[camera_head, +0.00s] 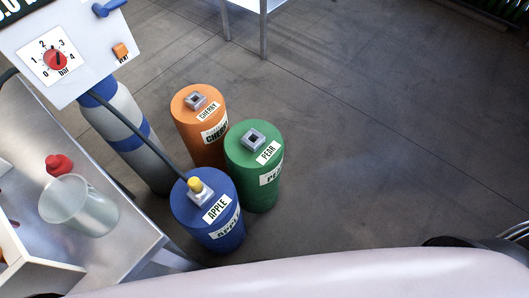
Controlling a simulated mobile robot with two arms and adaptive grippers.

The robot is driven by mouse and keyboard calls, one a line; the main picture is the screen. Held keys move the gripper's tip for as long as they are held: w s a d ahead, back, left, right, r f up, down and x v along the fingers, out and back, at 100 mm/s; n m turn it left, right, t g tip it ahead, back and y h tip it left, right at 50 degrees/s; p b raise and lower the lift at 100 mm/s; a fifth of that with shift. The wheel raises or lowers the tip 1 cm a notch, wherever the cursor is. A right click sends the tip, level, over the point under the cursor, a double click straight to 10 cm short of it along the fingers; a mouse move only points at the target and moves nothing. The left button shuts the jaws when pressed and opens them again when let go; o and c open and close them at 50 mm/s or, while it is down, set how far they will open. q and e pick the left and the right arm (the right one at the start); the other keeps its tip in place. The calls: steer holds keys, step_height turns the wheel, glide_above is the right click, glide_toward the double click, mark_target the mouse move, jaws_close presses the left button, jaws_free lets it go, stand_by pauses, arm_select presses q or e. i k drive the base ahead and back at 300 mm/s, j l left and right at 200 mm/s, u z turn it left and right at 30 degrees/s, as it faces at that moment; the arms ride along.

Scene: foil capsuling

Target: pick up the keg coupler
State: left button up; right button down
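The keg coupler (196,186), grey with a yellow top, sits on top of the blue keg (216,228) labelled APPLE. A dark hose (152,138) runs from the panel at the upper left down to it. Behind the blue keg stand an orange keg (188,115) labelled CHERRY and a green keg (241,160) labelled PEAR. Each of these two has a square grey fitting on top and no coupler on it. Neither of my grippers is in view.
A grey gas cylinder (112,118) with blue bands stands left of the kegs, below a white panel with a red pressure dial (57,60). A metal table (115,250) at the left holds a clear jug (78,205) and a red object (59,164). Floor right of the kegs is clear.

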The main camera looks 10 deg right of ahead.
mark_target(197, 190)
steer(key=l+u, duration=0.1)
steer(key=u, duration=0.55)
steer(key=i+l, duration=0.05)
